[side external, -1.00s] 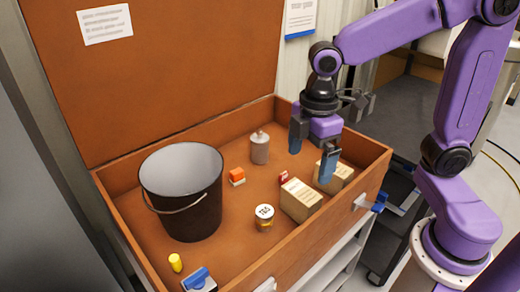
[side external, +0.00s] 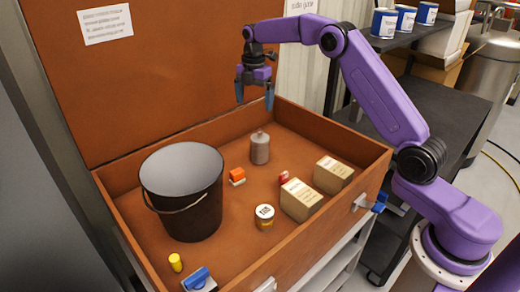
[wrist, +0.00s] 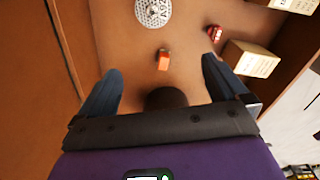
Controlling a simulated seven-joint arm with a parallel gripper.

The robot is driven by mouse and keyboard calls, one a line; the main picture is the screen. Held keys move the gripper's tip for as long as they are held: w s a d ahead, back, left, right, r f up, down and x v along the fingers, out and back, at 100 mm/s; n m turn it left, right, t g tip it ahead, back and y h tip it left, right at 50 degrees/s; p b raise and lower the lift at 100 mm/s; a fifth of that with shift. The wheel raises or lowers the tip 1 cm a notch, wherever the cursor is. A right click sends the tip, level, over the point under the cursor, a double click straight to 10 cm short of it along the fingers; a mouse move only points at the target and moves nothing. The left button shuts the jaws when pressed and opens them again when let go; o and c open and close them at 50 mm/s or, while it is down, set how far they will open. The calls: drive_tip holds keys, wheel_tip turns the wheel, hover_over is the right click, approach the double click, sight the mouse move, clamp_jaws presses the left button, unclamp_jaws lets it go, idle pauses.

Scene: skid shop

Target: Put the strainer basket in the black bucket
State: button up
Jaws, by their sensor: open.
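The strainer basket (side external: 260,149), grey and knob-topped, stands upright on the brown tray floor toward the back. In the wrist view, its perforated top (wrist: 153,12) shows at the upper edge, beyond the fingertips and partly cut off. The black bucket (side external: 190,208) stands upright at the tray's left, its opening up and its handle hanging down the front. My gripper (side external: 255,97) is open and empty, raised near the tray's back, above the basket in the side view. Its fingers (wrist: 163,78) are spread in the wrist view.
The brown tray (side external: 330,222) has raised walls and a tall back panel. An orange block (side external: 237,175), a red item (side external: 284,176), a small jar (side external: 264,212) and two boxes (side external: 302,203) (side external: 332,176) lie right of the bucket. A yellow cylinder (side external: 175,262) and blue-topped item (side external: 198,281) are in front.

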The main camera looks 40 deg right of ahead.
hover_over(261, 130)
drive_tip(key=f, duration=0.2)
drive_tip(key=n, duration=0.1)
wheel_tip(261, 130, down, 12)
drive_tip(key=shift+r, duration=0.25)
drive_tip(key=shift+a+f, duration=0.15)
drive_tip(key=shift+f, duration=1.2)
drive_tip(key=shift+a+f, duration=0.15)
drive_tip(key=shift+f, duration=1.2)
drive_tip(key=c, duration=1.2)
drive_tip(key=shift+r, duration=0.1)
